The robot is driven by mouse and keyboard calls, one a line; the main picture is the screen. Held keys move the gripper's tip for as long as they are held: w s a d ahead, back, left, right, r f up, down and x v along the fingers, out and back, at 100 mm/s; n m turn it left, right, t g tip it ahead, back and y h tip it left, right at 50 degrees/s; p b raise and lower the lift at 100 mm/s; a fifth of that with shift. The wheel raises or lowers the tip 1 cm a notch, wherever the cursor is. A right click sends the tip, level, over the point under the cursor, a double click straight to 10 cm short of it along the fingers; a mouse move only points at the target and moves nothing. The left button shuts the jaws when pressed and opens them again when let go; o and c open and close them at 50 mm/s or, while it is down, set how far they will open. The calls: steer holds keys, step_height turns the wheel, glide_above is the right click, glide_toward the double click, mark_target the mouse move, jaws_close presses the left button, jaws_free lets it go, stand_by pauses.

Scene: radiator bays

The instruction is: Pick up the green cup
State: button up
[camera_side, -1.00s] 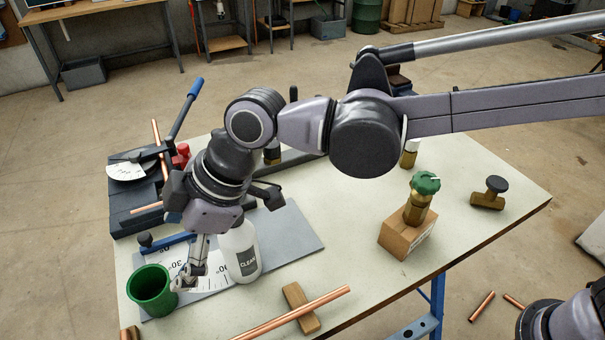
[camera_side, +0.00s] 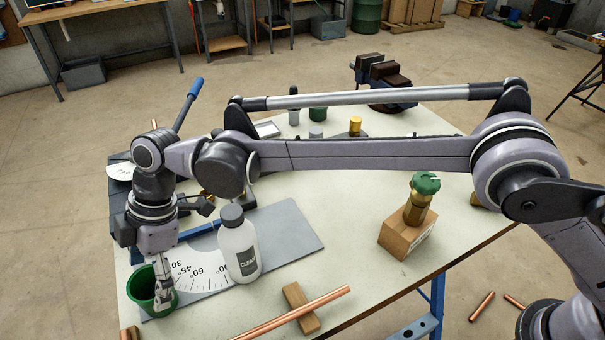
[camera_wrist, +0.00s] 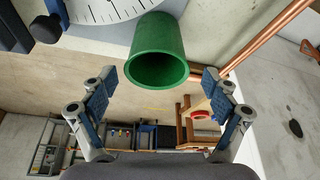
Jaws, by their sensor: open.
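The green cup (camera_side: 143,290) stands upright at the near left corner of the bench in the side view. In the wrist view the cup (camera_wrist: 158,50) is ahead of the fingers and between their lines, with its open mouth toward the camera. My gripper (camera_side: 163,290) points down at the cup, and its fingers overlap the cup's right part in the side view. In the wrist view my gripper (camera_wrist: 155,95) is open, one finger to each side, with nothing between the pads. I cannot tell whether a finger touches the cup.
A white bottle (camera_side: 238,246) stands right of my gripper on the grey angle plate (camera_side: 290,235). A copper pipe (camera_side: 325,299) rests across a wooden block (camera_side: 301,308). The bench's middle is mostly clear.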

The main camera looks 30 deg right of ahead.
mark_target(148, 299)
steer(key=shift+w+x, duration=0.2)
steer(key=shift+x, duration=2.8)
steer(key=c, duration=1.1)
